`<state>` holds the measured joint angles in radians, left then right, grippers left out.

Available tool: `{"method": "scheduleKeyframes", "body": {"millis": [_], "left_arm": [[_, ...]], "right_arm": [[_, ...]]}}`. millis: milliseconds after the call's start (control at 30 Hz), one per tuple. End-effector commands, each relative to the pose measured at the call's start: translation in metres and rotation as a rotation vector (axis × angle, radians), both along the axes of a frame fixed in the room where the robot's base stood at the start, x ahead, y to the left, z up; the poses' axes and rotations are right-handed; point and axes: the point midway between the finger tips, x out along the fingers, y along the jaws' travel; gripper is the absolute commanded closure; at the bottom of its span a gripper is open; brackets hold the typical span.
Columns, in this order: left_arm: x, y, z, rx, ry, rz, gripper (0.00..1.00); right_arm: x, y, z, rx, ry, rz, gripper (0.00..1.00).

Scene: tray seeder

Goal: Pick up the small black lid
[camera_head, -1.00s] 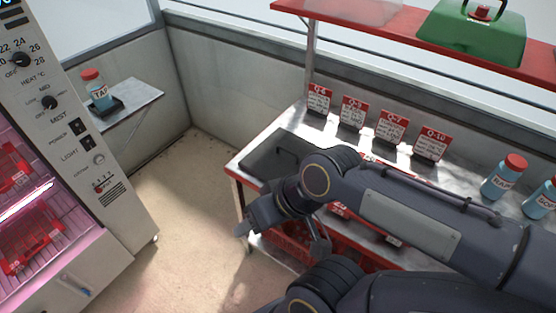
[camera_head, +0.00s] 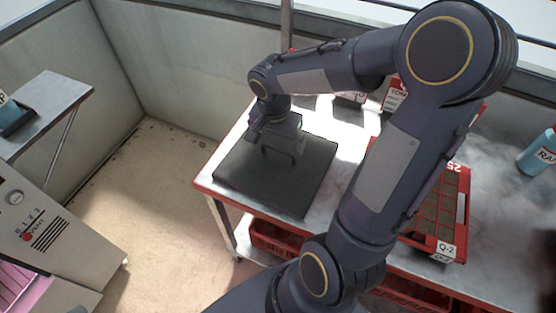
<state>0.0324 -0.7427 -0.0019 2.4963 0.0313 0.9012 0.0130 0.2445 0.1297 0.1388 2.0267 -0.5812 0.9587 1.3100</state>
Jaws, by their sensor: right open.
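The black lid (camera_head: 306,188) is a flat, dark, square plate lying on the left end of the metal table. A small handle stands up near the middle of its back half. My right gripper (camera_head: 279,146) points down over the lid, right at the handle. Its jaws are open. The gripper's body and fingers partly cover the handle, so I cannot tell whether the fingers touch it. My left gripper is out of view.
A red seed tray (camera_head: 461,207) with brown cells and a Q-2 label stands on the metal table (camera_head: 350,150), partly behind my right arm. A blue bottle (camera_head: 538,152) stands at the far right. A small side shelf (camera_head: 52,98) and a control cabinet (camera_head: 60,240) are at the left.

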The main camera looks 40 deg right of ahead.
Motion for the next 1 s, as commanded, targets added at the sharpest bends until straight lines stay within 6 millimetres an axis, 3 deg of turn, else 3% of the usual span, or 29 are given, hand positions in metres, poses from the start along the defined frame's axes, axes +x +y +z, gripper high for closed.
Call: {"method": "scheduleKeyframes", "body": {"millis": [300,567,833,1000], "left_arm": [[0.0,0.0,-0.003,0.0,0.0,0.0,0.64],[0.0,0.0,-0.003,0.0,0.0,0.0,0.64],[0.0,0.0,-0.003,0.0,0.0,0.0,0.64],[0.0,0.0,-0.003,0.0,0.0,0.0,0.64]], "right_arm": [[0.002,-0.002,-0.044,0.001,0.002,0.002,0.0],[0.002,-0.002,-0.047,0.001,0.0,0.001,0.0],[0.002,-0.002,-0.046,0.001,0.0,0.001,0.33],[0.002,-0.002,-0.046,0.001,-0.002,0.001,0.35]]}}
